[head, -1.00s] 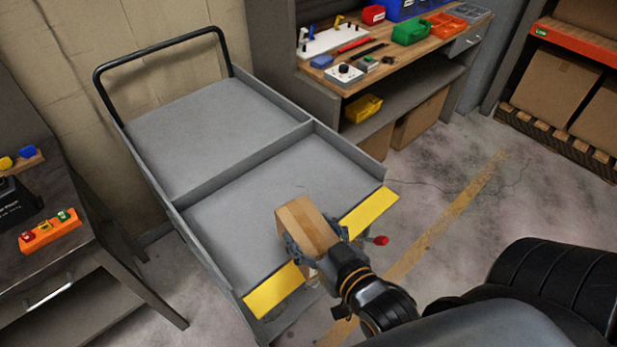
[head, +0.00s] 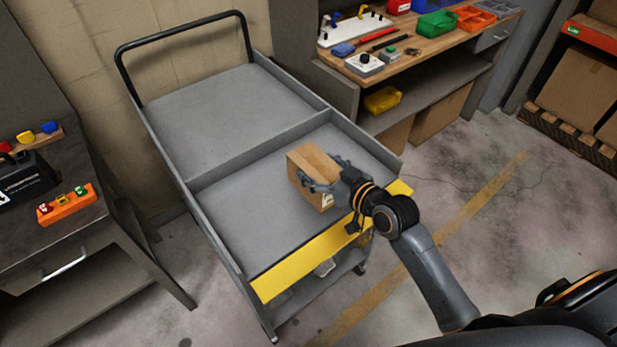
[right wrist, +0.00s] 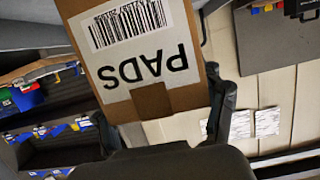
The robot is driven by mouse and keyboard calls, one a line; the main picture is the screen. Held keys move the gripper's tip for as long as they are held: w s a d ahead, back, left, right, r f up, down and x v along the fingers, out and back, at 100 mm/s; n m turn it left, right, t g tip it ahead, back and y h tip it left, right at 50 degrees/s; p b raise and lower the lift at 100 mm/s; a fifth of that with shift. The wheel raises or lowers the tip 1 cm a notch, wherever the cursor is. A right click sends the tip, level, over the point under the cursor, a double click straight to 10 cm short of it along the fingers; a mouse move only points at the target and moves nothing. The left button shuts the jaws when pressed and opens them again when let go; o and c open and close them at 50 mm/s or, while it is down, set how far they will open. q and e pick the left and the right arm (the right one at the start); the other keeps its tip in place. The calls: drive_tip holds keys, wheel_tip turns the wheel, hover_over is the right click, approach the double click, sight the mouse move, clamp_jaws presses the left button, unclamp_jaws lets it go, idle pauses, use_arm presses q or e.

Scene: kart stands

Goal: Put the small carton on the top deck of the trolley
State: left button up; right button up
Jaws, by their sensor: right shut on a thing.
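The small carton (head: 314,172) is a brown box with a tape strip. My right gripper (head: 325,180) is shut on it and holds it over the front half of the trolley's grey top deck (head: 240,222). I cannot tell whether the carton touches the deck. In the right wrist view the carton (right wrist: 135,55) shows a white label with a barcode and the word PADS, between the fingers of the gripper (right wrist: 168,125). The trolley has a black push handle (head: 180,42) at the back and a yellow front edge (head: 305,262). My left gripper is not in view.
A workbench (head: 455,45) with bins and tools stands at the back right. A dark bench (head: 75,215) with an orange tray (head: 67,205) is at the left. A divider (head: 260,153) crosses the deck. The deck around the carton is bare.

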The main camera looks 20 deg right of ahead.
drive_tip(key=w+f, duration=0.2)
drive_tip(key=w+a+f, duration=0.1)
drive_tip(key=w+f, duration=0.1)
drive_tip(key=f, duration=0.1)
drive_tip(key=shift+w+f, duration=0.15)
drive_tip(key=shift+f, duration=1.6)
drive_tip(key=shift+f, duration=0.15)
drive_tip(key=o, duration=1.8)
drive_tip(key=shift+c, duration=0.2)
